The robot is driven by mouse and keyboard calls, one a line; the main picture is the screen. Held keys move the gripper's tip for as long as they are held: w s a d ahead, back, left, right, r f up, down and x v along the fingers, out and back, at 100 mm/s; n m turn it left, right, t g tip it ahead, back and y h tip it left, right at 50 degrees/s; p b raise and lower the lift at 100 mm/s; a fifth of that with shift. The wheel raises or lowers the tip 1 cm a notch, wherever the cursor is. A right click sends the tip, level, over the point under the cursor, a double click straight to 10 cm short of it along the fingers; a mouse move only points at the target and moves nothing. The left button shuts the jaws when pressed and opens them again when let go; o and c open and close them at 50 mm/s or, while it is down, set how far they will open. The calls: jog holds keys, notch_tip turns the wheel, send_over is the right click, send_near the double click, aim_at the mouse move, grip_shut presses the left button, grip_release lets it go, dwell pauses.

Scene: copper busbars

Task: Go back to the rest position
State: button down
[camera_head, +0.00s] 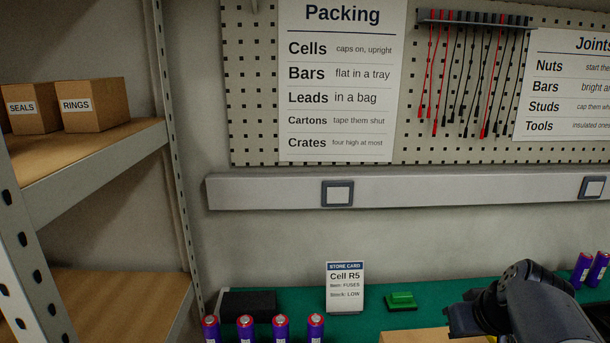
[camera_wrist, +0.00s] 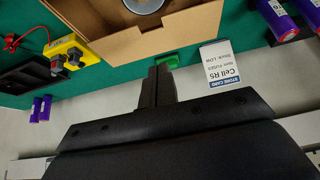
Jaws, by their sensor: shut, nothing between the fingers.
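My gripper (camera_wrist: 159,72) shows in the wrist view with its two black fingers together and nothing between them. It is over the bench, with the fingertips in front of a small green block and near the edge of an open cardboard box (camera_wrist: 180,38). Whether the fingertips touch anything is hard to tell. In the head view, a dark part of my arm is at the lower right, above the bench and close to the box; the fingers cannot be made out there.
The green bench (camera_head: 240,290) carries a store card (camera_head: 345,287), a green block (camera_head: 400,301), a black tray (camera_head: 248,303), and several purple cells (camera_head: 281,328). A yellow device (camera_wrist: 68,55) with a red lead stands beside the box. A shelf rack (camera_head: 90,155) is at the left.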

jog(key=s+v, duration=0.1)
jog(key=v, duration=0.2)
jog(key=g+p, duration=0.3)
jog(key=p, duration=0.5)
send_over(446, 337)
jog(key=s+a, duration=0.3)
jog(key=x, duration=0.2)
jog(key=s+x, duration=0.1)
jog(key=x, duration=0.4)
jog(key=shift+s+f, duration=0.3)
jog(key=g+p, duration=0.1)
jog(key=p, duration=0.2)
jog(key=shift+w+r, duration=0.25)
jog(key=shift+w, duration=0.15)
jog(key=shift+w+g+p, duration=0.1)
jog(key=shift+g+p, duration=0.3)
jog(key=shift+p, duration=0.2)
jog(key=shift+f, duration=0.1)
